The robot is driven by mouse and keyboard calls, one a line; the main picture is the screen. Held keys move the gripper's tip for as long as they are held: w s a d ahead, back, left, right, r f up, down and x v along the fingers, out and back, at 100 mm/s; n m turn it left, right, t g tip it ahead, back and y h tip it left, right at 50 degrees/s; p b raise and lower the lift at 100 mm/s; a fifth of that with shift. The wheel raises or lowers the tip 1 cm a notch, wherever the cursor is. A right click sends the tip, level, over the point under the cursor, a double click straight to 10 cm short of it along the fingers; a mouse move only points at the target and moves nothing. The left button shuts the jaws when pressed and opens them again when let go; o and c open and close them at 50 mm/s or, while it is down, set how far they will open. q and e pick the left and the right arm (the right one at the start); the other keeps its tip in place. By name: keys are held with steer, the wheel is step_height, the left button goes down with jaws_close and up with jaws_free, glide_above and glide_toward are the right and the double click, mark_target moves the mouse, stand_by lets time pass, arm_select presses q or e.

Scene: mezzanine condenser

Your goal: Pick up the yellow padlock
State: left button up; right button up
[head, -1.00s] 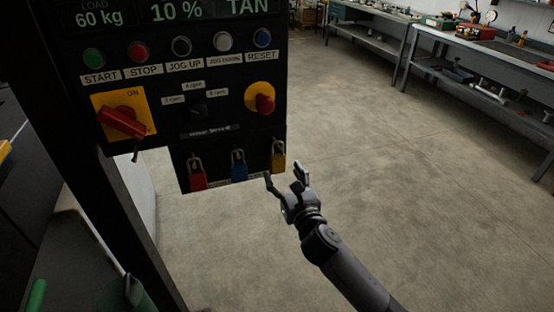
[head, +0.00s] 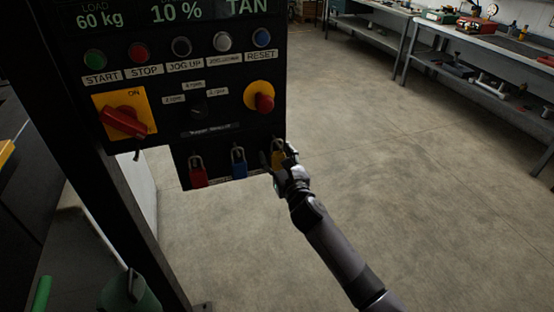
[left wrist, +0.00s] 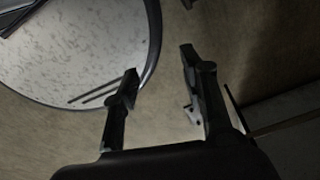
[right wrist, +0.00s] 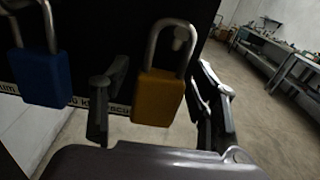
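The yellow padlock (right wrist: 159,98) hangs by its shackle from a peg on the lower black panel. In the head view the yellow padlock (head: 278,158) is partly hidden by my right gripper (head: 278,160). In the right wrist view my right gripper (right wrist: 160,100) is open, one finger on each side of the padlock's body, with a gap visible on the left side. My left gripper (left wrist: 157,60) is open and empty, over the floor, away from the panel.
A blue padlock (head: 239,164) and a red padlock (head: 198,172) hang left of the yellow one. Above is the control panel (head: 215,125) with buttons, a red rotary switch (head: 124,121) and a red knob (head: 264,103). Benches (head: 480,50) stand far right. The floor between is clear.

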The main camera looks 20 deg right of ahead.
steer(key=c, duration=1.1)
steer(key=shift+r, duration=0.1)
steer(key=shift+c, duration=0.2)
steer(key=shift+r, duration=0.5)
steer(key=s+b, duration=0.3)
steer(key=s, duration=1.5)
steer(key=shift+d+r, duration=0.15)
steer(key=shift+d, duration=0.15)
steer(key=shift+r, duration=0.15)
steer(key=s+r+p, duration=0.1)
steer(key=s+p, duration=0.1)
steer(key=s, duration=0.5)
steer(key=shift+s+d+r, duration=0.15)
steer(key=shift+s+r, duration=0.1)
steer(key=shift+r, duration=0.15)
